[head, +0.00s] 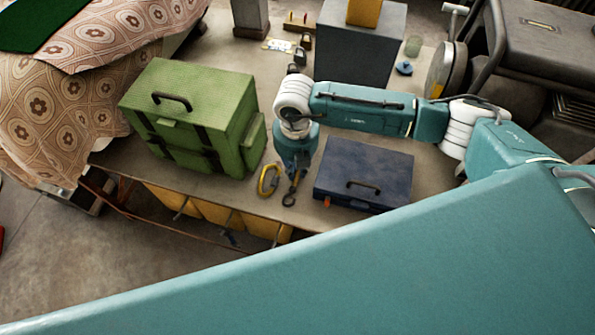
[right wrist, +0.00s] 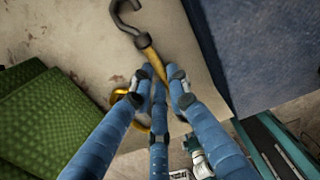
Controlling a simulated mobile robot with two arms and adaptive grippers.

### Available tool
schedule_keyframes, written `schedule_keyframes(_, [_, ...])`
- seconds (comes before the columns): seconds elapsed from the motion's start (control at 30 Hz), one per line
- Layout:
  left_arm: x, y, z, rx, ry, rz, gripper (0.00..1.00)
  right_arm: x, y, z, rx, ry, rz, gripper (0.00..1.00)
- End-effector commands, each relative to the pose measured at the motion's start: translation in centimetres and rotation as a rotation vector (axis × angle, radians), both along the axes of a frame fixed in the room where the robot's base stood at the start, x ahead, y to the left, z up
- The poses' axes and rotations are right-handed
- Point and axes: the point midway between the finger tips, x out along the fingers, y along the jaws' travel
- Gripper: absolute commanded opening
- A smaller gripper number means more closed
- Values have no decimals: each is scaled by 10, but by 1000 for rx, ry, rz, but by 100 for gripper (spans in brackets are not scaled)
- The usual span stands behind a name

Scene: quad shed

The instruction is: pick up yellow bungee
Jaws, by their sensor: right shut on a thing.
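The yellow bungee (right wrist: 146,52) shows in the right wrist view as a yellow cord with a dark open hook at the top. My right gripper (right wrist: 156,84) is shut on the cord just below the hook. In the head view my right gripper (head: 296,178) points down near the front edge of the workbench, and the dark hook end of the bungee (head: 289,199) shows below it. A yellow loop (head: 269,180) lies just left of the gripper; I cannot tell if it belongs to the bungee. The fingers hide part of the cord. My left gripper is not in view.
A green case (head: 190,115) stands left of the gripper and a dark blue case (head: 365,172) lies close on the right. The workbench (head: 245,195) ends just in front. A grey box (head: 360,45) stands behind. A patterned cloth (head: 85,115) hangs at far left.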

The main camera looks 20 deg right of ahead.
Motion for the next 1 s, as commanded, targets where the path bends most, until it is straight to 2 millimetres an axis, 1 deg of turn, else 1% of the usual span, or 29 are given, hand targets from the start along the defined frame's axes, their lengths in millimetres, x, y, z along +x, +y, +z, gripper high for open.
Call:
schedule_keyframes(0.17, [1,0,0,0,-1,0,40,0,0,1,0,-1,0,0])
schedule_keyframes(0.27, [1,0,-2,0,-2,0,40,1,0,6,1,-2,0,0])
schedule_keyframes(0.37, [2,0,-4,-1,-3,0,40,1,1,14,2,-1,0,0])
schedule_keyframes(0.47, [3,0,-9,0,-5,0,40,1,0,30,1,-6,1,0])
schedule_keyframes(0.57, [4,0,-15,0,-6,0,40,2,1,53,2,-8,2,0])
schedule_keyframes(0.8, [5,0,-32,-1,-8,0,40,2,1,124,2,-9,2,0])
schedule_keyframes(0.9, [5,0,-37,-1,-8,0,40,2,1,149,1,-7,2,0])
schedule_keyframes(1.0, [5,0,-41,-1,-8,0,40,1,0,170,1,-6,1,0])
